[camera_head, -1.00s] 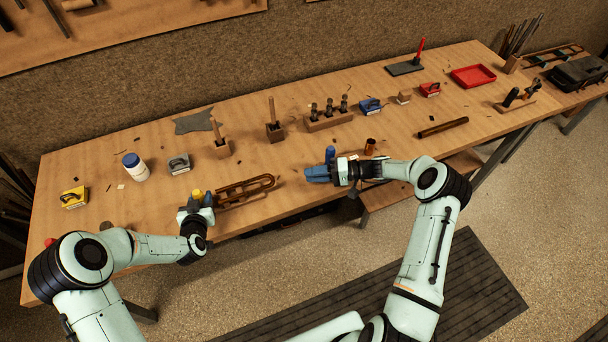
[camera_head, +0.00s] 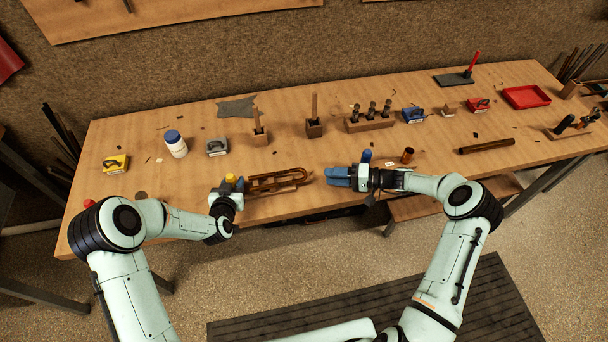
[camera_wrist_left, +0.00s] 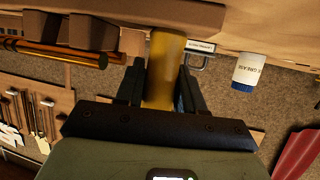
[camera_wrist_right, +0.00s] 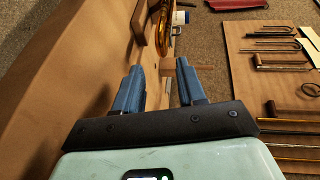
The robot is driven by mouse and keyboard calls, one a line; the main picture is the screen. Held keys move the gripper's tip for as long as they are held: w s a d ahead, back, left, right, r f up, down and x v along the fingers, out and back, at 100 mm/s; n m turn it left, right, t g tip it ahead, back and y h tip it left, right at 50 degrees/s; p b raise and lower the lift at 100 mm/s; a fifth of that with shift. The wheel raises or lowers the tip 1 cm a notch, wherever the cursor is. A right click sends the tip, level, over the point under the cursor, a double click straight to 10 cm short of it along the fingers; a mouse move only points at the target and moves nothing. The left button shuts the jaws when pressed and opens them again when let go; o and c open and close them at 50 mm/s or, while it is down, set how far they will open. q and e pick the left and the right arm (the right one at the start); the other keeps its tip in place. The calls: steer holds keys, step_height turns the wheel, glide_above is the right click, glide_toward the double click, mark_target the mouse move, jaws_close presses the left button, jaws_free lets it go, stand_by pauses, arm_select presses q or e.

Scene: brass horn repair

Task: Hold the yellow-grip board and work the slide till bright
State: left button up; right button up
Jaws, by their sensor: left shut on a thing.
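My left gripper (camera_head: 228,190) is shut on the yellow grip (camera_head: 231,179) at the left end of the board. The yellow grip shows as an upright cylinder between the fingers in the left wrist view (camera_wrist_left: 164,65). The brass slide (camera_head: 276,179), a long U of dull tubing, lies on the bench side of the grip, pointing right. My right gripper (camera_head: 340,177) is open and empty just right of the slide's end, apart from it. In the right wrist view, the slide (camera_wrist_right: 163,28) shows beyond the spread fingers.
A red tray (camera_head: 526,97) is far right.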

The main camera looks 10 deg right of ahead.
mark_target(305, 174)
steer(key=x, duration=0.9)
steer(key=shift+w+a+f, duration=0.1)
steer(key=shift+a, duration=0.1)
jaws_close()
